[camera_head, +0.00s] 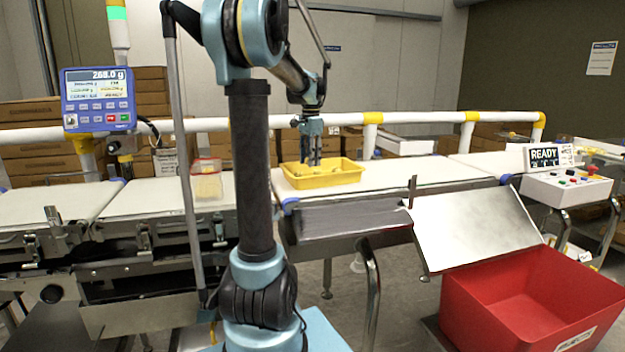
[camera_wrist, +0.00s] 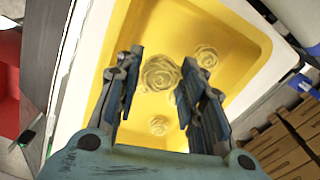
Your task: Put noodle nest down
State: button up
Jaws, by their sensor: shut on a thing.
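A yellow tray (camera_head: 325,182) sits on the white belt in the head view; its yellow wall also shows in the wrist view (camera_wrist: 235,28). My gripper (camera_head: 315,163) points straight down into the tray. In the wrist view my gripper (camera_wrist: 162,60) is shut on a pale, coiled noodle nest (camera_wrist: 160,74), which sits between the fingertips. A second nest (camera_wrist: 206,57) lies to its right, partly by the right finger. Whether the held nest touches the tray floor cannot be told.
A clear pack with a red edge (camera_head: 206,182) stands on the belt left of the tray. A weight display (camera_head: 98,100) reads 268.0 g. A tilted metal plate (camera_head: 472,225) and a red bin (camera_head: 520,300) are at front right. A white-yellow rail (camera_head: 420,117) runs behind.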

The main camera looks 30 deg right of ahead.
jog(key=shift+f, duration=3.5)
jog(key=o, duration=0.6)
jog(key=shift+c, duration=0.2)
